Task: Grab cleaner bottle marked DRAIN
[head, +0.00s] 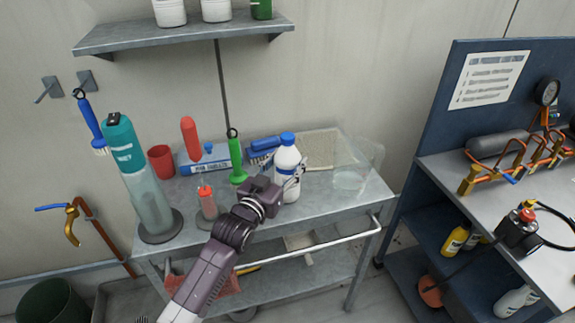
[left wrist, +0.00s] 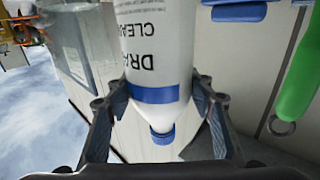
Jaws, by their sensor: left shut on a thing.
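The cleaner bottle marked DRAIN (head: 287,165) is white with a blue cap and stands upright at the front right part of the metal cart top. In the left wrist view the bottle (left wrist: 155,60) shows upside down, with the words DRAIN CLEAN... readable and a blue band near its shoulder. My left gripper (head: 287,182) reaches it from the front left. Its two fingers (left wrist: 157,103) are on both sides of the bottle near the blue band, shut on it. Whether the base touches the cart top is hard to tell. My right gripper is not in view.
The cart top (head: 350,200) also holds a green brush (head: 237,160), a small red-capped bottle (head: 207,202), a tall teal-topped cylinder (head: 140,180), a red cup (head: 161,161) and a clear container (head: 352,165) close right of the bottle. A blue workbench (head: 420,140) stands at right.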

